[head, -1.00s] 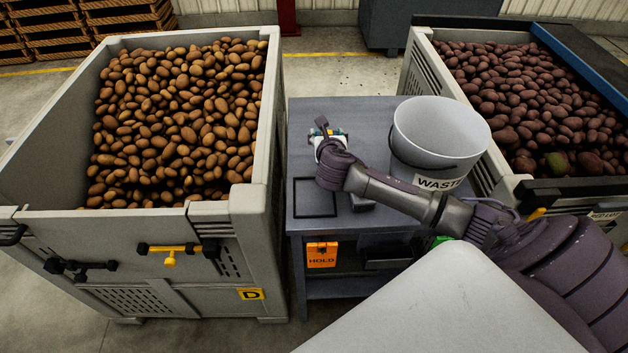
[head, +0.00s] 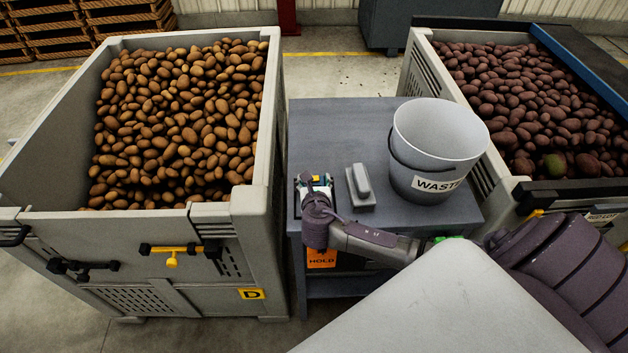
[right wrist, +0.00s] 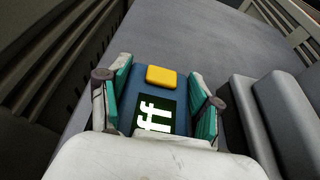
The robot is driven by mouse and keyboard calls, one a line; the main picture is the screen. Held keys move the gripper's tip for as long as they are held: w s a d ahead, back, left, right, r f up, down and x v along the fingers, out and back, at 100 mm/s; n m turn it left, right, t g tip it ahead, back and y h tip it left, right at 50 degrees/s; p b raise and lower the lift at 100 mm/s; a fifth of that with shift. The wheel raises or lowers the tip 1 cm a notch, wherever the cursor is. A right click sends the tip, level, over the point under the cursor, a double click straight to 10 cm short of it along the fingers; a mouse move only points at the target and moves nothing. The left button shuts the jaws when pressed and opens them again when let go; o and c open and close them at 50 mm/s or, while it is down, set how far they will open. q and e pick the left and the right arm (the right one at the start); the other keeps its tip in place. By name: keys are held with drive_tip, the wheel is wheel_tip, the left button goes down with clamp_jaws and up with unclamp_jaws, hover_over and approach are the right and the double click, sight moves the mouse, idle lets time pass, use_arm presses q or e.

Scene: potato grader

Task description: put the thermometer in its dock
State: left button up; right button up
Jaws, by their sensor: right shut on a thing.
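My right gripper (head: 316,184) is shut on a blue device with a yellow button, which I take to be the thermometer (right wrist: 161,76). Its dark display with white characters shows between the teal finger pads in the right wrist view. The gripper is over the dark square outline at the table's front left; I cannot tell whether the device touches the table. A grey base with a raised light-grey block, apparently the dock (head: 360,190), stands just right of the gripper. It also shows at the right in the right wrist view (right wrist: 285,120). My left gripper is out of view.
The grey table (head: 345,125) is clear behind the gripper. A white waste bucket (head: 437,140) stands right of the dock. Large potato bins stand left (head: 255,150) and right (head: 422,60) of the table. An orange hold tag (head: 321,259) hangs at the table's front.

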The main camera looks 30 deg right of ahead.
drive_tip(key=shift+f, duration=0.1)
drive_tip(key=o, duration=1.2)
drive_tip(key=shift+o, duration=0.2)
drive_tip(key=v, duration=1.2)
drive_tip(key=shift+s, duration=0.1)
